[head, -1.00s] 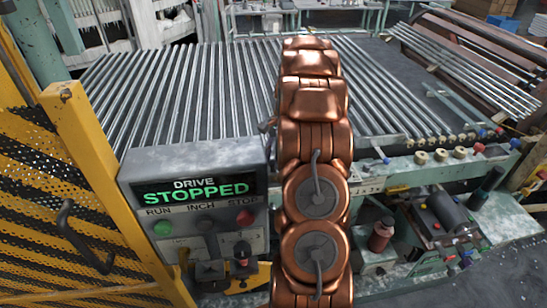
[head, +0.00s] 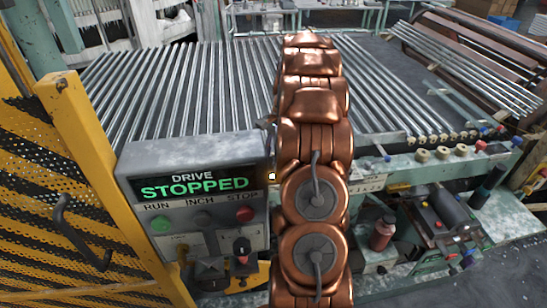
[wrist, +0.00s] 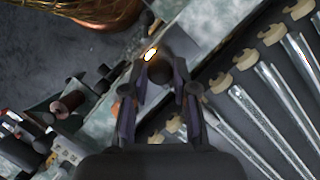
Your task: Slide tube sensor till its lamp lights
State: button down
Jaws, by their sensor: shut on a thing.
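The tube sensor (wrist: 160,70) is a dark rounded body at the pale rail in the wrist view. A small lamp (wrist: 151,54) beside it glows yellow-white. In the head view a small yellow glow (head: 272,176) shows at the left edge of my arm. My gripper (wrist: 167,84) is shut on the sensor, with a finger on each side of it. In the head view my copper arm hides the gripper and most of the sensor.
Long tubes (wrist: 256,115) lie on rollers (wrist: 246,59) beside the rail (wrist: 205,24). The control box's display (head: 194,184) reads DRIVE STOPPED. A yellow mesh guard (head: 40,200) stands at left. A motor unit (head: 445,207) sits below the rail at right.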

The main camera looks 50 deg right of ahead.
jog(key=c, duration=0.9)
grip_release()
jog(key=shift+w+d, duration=0.1)
jog(key=shift+w, duration=0.05)
jog(key=shift+r, duration=0.15)
jog(key=v, duration=0.7)
jog(key=shift+r, duration=0.1)
